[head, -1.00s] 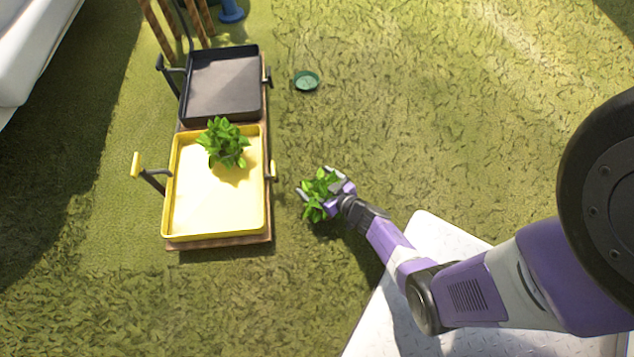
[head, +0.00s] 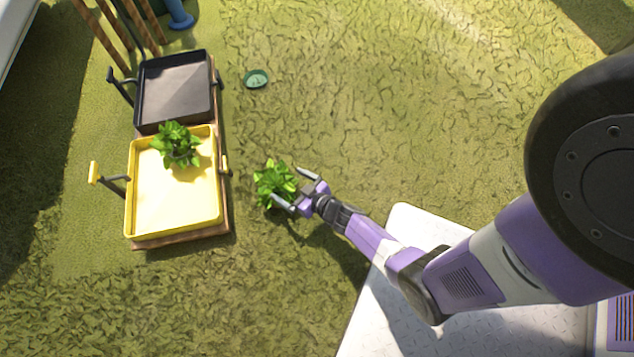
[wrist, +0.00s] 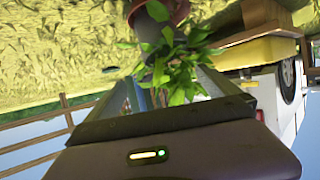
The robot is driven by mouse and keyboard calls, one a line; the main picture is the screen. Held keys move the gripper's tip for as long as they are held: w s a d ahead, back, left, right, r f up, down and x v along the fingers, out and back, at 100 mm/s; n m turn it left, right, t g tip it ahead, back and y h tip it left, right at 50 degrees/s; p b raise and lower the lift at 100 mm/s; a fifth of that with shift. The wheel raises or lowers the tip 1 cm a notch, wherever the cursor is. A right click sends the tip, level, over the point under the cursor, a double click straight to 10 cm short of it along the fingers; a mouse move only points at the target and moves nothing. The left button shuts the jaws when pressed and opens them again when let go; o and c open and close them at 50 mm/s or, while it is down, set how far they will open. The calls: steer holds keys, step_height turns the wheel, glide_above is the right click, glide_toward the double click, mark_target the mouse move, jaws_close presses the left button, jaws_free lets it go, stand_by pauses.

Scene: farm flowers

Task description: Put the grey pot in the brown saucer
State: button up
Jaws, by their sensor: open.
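A leafy green plant (head: 270,181) stands on the grass, right of the yellow tray; its leaves hide its pot in the head view. In the wrist view, which is upside down, its grey pot (wrist: 157,10) shows at the top edge. The reddish-brown saucer (wrist: 181,12) shows around the pot's base, and the pot appears to stand in it, partly cut off by the frame. My gripper (head: 286,183) is open at the plant's right side, with its fingertips near the leaves and nothing held.
A cart to the left carries a yellow tray (head: 170,213) with another leafy plant (head: 176,145) and a dark tray (head: 173,90). A green saucer (head: 256,79) lies on the grass beyond. A blue object (head: 180,16) stands at the back. The grass on the right is clear.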

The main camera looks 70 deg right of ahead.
steer(key=s+a+r+n+t+y, duration=0.1)
steer(key=s+a+r, duration=1.2)
steer(key=a, duration=0.1)
steer(key=s+a+r+y, duration=0.1)
steer(key=s+r, duration=0.2)
steer(key=r, duration=0.5)
steer(key=s+a+r+n+y, duration=0.1)
steer(key=s+a+r, duration=0.1)
steer(key=r, duration=0.7)
steer(key=s+a+r+n, duration=0.1)
steer(key=s+r, duration=0.3)
steer(key=r, duration=0.5)
steer(key=shift+s+a+t+y, duration=0.35)
steer(key=shift+t+y, duration=0.05)
